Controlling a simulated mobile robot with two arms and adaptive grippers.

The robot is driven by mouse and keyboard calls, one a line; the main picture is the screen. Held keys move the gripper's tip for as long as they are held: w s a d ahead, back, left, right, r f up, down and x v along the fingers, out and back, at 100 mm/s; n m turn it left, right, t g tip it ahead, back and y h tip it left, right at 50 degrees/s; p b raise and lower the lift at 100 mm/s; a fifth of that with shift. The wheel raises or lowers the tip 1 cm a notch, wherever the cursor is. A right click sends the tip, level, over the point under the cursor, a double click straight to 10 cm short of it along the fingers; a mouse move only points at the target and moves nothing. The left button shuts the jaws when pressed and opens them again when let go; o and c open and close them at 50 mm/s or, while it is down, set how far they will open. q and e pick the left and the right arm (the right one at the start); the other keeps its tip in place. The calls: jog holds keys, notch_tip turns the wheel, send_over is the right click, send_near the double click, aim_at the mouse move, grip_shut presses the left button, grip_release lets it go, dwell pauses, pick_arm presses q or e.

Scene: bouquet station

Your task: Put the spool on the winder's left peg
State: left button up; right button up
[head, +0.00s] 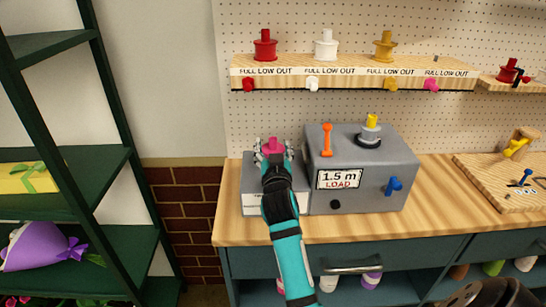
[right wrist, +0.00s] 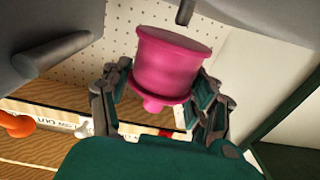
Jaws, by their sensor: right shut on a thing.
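The pink spool (head: 272,146) is in my right gripper (head: 273,158), over the lower grey box at the left of the winder. The right wrist view shows the spool (right wrist: 168,68) between the fingers, with its narrow stub toward the palm. The winder (head: 400,165) is a grey box labelled "1.5 m LOAD", with an orange lever (head: 327,139), a blue knob (head: 393,186) and a yellow piece on a dark round base on top. A dark peg tip (right wrist: 185,12) shows just beyond the spool in the right wrist view. The left gripper is not identifiable.
A shelf (head: 240,83) above holds red, white and yellow spools, with coloured pieces along its front. The wooden bench (head: 300,231) has clear room along its front. A wooden board (head: 480,170) lies at the right. A green rack (head: 120,160) stands at the left.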

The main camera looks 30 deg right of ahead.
notch_tip(320, 180, down, 2)
jog(key=shift+f, duration=0.15)
pick_arm(q)
jog(key=shift+w+d, duration=0.35)
jog(key=shift+w, duration=0.05)
pick_arm(e)
jog(key=shift+f, duration=0.1)
jog(key=shift+f, duration=0.1)
jog(key=o, duration=1.2)
